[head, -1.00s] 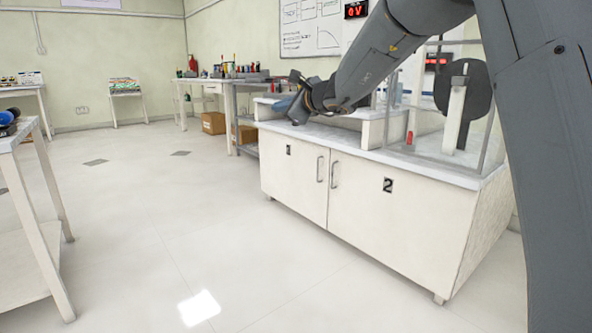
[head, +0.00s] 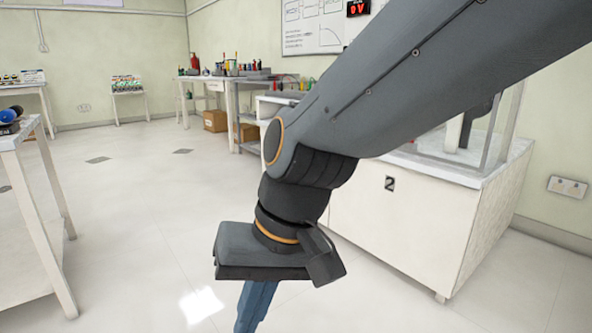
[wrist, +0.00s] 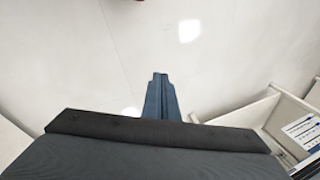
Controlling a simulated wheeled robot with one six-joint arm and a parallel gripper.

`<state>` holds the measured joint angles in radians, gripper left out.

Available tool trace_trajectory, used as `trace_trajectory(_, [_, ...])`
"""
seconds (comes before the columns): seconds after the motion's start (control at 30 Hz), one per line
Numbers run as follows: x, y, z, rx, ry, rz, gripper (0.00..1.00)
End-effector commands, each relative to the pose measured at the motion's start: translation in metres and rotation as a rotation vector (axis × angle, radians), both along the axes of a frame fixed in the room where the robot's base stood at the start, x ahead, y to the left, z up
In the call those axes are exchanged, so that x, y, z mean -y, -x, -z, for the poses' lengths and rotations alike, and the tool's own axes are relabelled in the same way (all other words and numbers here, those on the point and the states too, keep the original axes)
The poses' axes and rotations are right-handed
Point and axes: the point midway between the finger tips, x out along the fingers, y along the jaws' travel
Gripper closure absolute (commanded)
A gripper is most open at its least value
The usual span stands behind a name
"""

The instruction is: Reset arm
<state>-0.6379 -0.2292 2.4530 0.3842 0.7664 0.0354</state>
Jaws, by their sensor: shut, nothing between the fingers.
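My gripper (head: 256,308) hangs down in the lower middle of the head view, below my wrist. Its blue fingers are together with nothing between them. In the wrist view, the closed fingers (wrist: 158,86) point out over the bare pale floor (wrist: 90,55). In the head view my arm crosses from the upper right and covers much of the cabinet behind it.
A white cabinet marked 2 (head: 420,225) stands at right, with a clear case (head: 490,130) on top. A white table (head: 25,150) is at left. A workbench (head: 225,82) and cardboard boxes (head: 215,121) stand at the back. The floor at centre left is clear.

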Motion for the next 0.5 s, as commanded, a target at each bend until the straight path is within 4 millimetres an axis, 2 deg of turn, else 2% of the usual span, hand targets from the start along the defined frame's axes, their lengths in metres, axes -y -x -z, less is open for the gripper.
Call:
trace_trajectory(0.03, [0.012, 0.013, 0.006, 0.015, 0.038, -0.059, 1.0])
trace_trajectory(0.2, [0.054, 0.046, 0.027, 0.066, 0.174, -0.251, 1.0])
trace_trajectory(0.5, [0.068, 0.034, -0.012, 0.056, 0.186, -0.168, 1.0])
